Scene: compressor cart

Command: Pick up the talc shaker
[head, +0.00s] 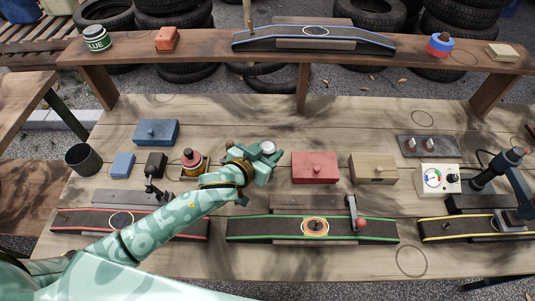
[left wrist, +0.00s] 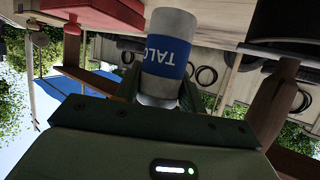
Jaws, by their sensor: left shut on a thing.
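The talc shaker is a pale grey cylinder with a blue band lettered "TALC". In the left wrist view the talc shaker (left wrist: 168,55) stands out large between the fingers. In the head view its light top (head: 268,147) shows at the end of my left arm, above the middle of the bench. My left gripper (head: 262,158) is shut on the talc shaker, and the arm hides part of its body. Whether the shaker touches the bench cannot be told. My right gripper is not in view.
A red box (head: 315,168) is close right of the gripper, with a wooden box (head: 373,168) beyond. A red-capped bottle (head: 192,162) stands left. Green-edged (head: 260,230) and red-edged (head: 75,222) strips lie in front. A raised shelf (head: 200,47) spans the back. Bare bench lies behind the gripper.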

